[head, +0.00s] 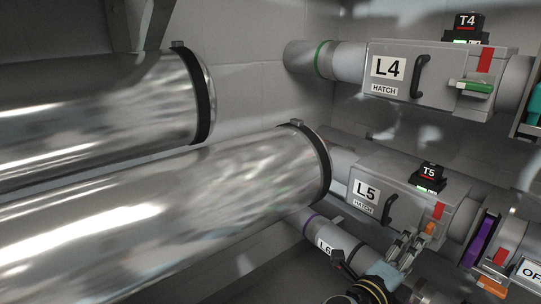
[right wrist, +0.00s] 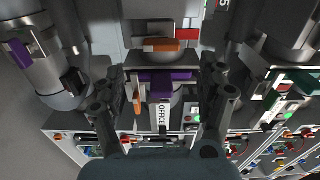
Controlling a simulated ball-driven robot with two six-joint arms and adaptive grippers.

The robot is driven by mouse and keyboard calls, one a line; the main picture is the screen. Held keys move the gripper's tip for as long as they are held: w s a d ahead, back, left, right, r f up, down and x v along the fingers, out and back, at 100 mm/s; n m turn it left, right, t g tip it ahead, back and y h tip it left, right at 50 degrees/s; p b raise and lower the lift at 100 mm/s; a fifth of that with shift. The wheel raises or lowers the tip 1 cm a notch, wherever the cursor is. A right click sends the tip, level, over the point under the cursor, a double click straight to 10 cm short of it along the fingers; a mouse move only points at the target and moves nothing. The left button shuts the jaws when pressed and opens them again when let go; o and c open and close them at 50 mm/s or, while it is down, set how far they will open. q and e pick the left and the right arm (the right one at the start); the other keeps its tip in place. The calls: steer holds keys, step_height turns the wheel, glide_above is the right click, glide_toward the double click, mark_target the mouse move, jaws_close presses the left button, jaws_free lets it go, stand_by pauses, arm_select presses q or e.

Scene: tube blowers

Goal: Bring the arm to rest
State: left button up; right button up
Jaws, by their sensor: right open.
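My right gripper (head: 408,241) shows low on the right in the head view, in front of the lower part of the L5 hatch box (head: 366,190). Its jaws are open, with nothing seen between them. In the right wrist view my gripper (right wrist: 162,92) has its two fingers spread wide apart. Beyond the gap are a purple bar (right wrist: 165,77), an orange bar (right wrist: 160,45) and an OFFICE label (right wrist: 162,117). I cannot tell whether the gripper touches the box. My left gripper is not in view.
Two big shiny tubes (head: 150,215) fill the left. The L4 hatch box (head: 440,75) with a green handle (head: 470,86) is upper right. The L6 tube (head: 322,240) runs beside my right arm. Panels with coloured parts (right wrist: 270,150) line the lower wrist view.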

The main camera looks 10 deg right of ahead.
steer(key=s+a+f+n+t+y+p, duration=0.3)
steer(key=s+f+n+y, duration=1)
steer(key=s+f+n, duration=1.1)
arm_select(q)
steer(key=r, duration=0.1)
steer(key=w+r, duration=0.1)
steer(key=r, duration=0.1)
arm_select(e)
steer(key=s+a+f+n+g+y, duration=0.1)
steer(key=s+f+n+g, duration=0.2)
steer(key=s, duration=0.8)
steer(key=s+f+n+g+y, duration=0.1)
steer(key=s+f+n+g, duration=0.2)
steer(key=s+f+g, duration=0.4)
steer(key=s, duration=0.4)
steer(key=shift+s+a+n+g, duration=0.15)
steer(key=shift+a+n+g, duration=0.15)
steer(key=shift+a+g, duration=0.1)
steer(key=shift+c, duration=0.4)
